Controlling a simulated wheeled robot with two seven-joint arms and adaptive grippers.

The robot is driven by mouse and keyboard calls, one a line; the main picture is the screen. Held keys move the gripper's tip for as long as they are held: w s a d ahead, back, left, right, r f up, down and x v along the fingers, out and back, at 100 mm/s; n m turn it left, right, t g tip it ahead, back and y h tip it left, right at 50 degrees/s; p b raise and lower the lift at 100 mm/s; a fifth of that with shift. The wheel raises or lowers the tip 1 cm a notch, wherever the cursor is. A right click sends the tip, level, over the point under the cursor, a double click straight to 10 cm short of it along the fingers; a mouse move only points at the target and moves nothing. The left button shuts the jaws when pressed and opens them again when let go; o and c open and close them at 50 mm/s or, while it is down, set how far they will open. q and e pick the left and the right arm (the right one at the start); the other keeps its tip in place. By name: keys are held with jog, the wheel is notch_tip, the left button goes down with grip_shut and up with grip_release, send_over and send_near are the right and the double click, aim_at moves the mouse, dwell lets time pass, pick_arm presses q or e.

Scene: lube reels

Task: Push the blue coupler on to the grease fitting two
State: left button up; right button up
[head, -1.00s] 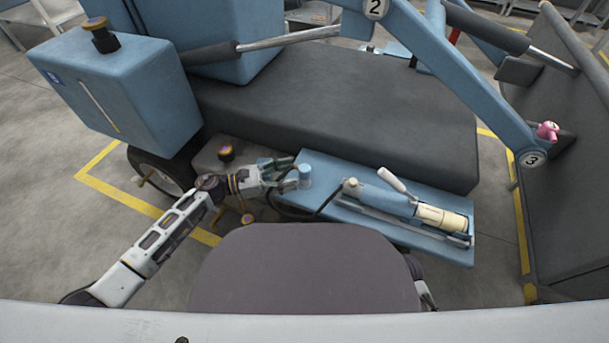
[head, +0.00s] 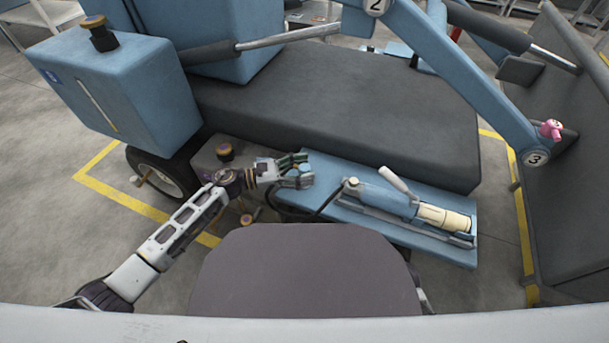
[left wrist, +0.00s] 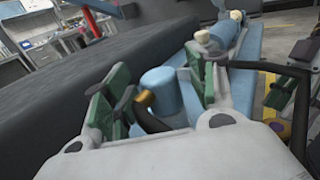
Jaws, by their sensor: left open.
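A short blue cylinder, which looks like the blue coupler (head: 306,170), stands at the left end of the blue pump platform. In the left wrist view the blue coupler (left wrist: 167,92) is between my green-padded fingers, with a black hose and a brass end beside it. My left gripper (head: 298,171) is open around it; whether a pad touches it I cannot tell. The number 2 label (head: 376,4) is on the blue boom at the top edge. Grease fitting two itself is too small to make out.
A grease pump with a cream barrel (head: 444,217) and white lever lies on the blue platform (head: 458,254). A long dark deck (head: 340,120) stands behind. A pink piece (head: 551,129) is by label 3. A blue box (head: 120,90) overhangs at the left.

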pick_arm(q)
jog(key=shift+w+d, duration=0.1)
jog(key=shift+d, duration=0.25)
jog(key=c, duration=1.2)
